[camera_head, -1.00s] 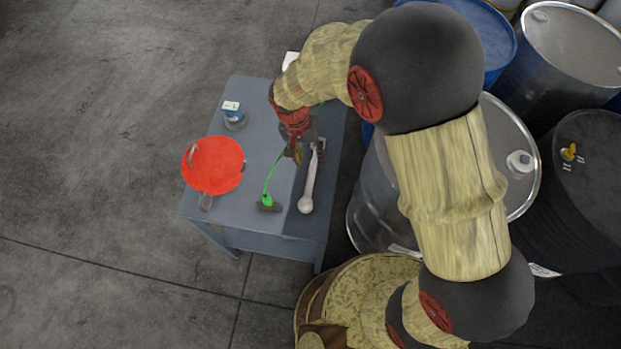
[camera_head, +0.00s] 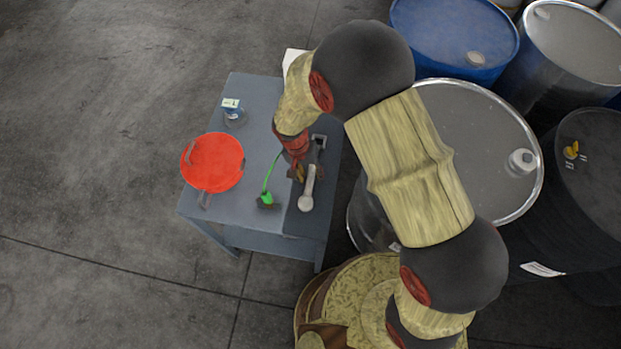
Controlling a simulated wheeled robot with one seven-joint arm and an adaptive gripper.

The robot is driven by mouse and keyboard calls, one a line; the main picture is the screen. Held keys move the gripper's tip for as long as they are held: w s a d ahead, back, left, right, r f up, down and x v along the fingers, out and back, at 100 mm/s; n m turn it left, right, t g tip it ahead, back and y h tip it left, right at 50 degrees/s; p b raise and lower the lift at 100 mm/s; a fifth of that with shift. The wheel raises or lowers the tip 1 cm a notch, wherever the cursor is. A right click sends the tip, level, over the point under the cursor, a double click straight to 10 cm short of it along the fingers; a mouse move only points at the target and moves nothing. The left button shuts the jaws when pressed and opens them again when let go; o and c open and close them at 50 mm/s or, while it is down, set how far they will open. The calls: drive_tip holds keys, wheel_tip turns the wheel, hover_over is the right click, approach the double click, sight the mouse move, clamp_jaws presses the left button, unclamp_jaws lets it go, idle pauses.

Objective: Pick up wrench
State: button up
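A long light grey tool, which looks like the wrench (camera_head: 307,191), lies on the right part of the grey-blue table (camera_head: 222,205). Its rounded pale end points toward the near edge and a darker squared end lies farther back. My gripper (camera_head: 298,174) hangs low over the table, with its fingertips at the left side of the tool's middle. The fingers are small and dark here, so I cannot tell whether they are open, or whether they touch the tool. Part of the tool's shaft is hard to make out beside them.
A green curved item (camera_head: 267,190) with a dark end lies left of the wrench. A red round dish (camera_head: 217,160) sits at the table's left edge, with a small blue-labelled jar (camera_head: 233,112) behind it. A blue drum (camera_head: 455,38) and a grey drum (camera_head: 470,130) stand to the right.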

clamp_jaws()
idle(0.5)
